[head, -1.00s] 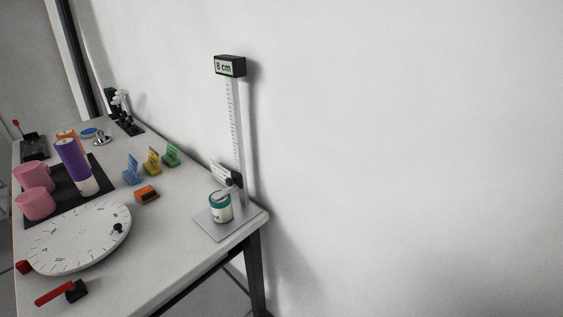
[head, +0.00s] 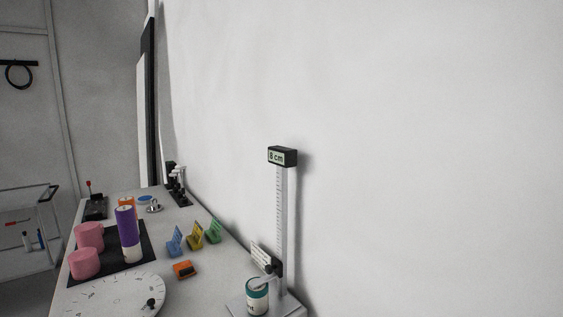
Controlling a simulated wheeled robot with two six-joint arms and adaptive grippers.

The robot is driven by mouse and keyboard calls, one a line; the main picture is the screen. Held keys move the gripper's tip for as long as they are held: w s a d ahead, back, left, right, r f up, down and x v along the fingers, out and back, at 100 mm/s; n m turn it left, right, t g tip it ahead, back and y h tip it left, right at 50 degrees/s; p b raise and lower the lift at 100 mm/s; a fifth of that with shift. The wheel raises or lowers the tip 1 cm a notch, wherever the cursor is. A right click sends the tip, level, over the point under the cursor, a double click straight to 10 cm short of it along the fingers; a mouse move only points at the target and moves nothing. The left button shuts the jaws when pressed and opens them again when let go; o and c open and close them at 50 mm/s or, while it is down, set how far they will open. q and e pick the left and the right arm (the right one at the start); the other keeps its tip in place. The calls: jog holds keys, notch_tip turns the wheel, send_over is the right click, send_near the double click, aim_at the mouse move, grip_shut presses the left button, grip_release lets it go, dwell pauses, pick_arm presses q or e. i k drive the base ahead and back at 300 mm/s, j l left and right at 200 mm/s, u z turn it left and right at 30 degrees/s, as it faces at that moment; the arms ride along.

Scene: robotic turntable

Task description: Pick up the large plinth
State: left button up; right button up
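Two squat pink cylinders stand at the left of the table in the head view: a farther one (head: 90,235) and a nearer one (head: 84,264). They are plinth-like, but no label shows which is the large plinth. They stand on or at the left edge of a black mat (head: 143,256). A tall purple and white cylinder (head: 126,228) stands upright on the mat to their right. An orange cylinder (head: 127,203) is partly hidden behind it. Neither of my grippers is in view.
A white dial turntable (head: 110,295) lies in front, cut off below. A height gauge (head: 281,215) reading 8 cm stands at right, with a teal-lidded tin (head: 257,298). Blue, yellow and green holders (head: 195,238) and an orange block (head: 183,269) sit between. A wall runs along the right.

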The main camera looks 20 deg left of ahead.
aim_at(87, 233)
jog(key=u, duration=1.85)
jog(key=j, duration=0.5)
jog(key=i+j+z, duration=0.1)
jog(key=j, duration=0.45)
jog(key=i+j+z, duration=0.15)
jog(key=j, duration=0.4)
jog(key=i+j+z, duration=0.1)
jog(key=j, duration=0.45)
jog(key=i+j+z, duration=0.1)
jog(key=j, duration=0.45)
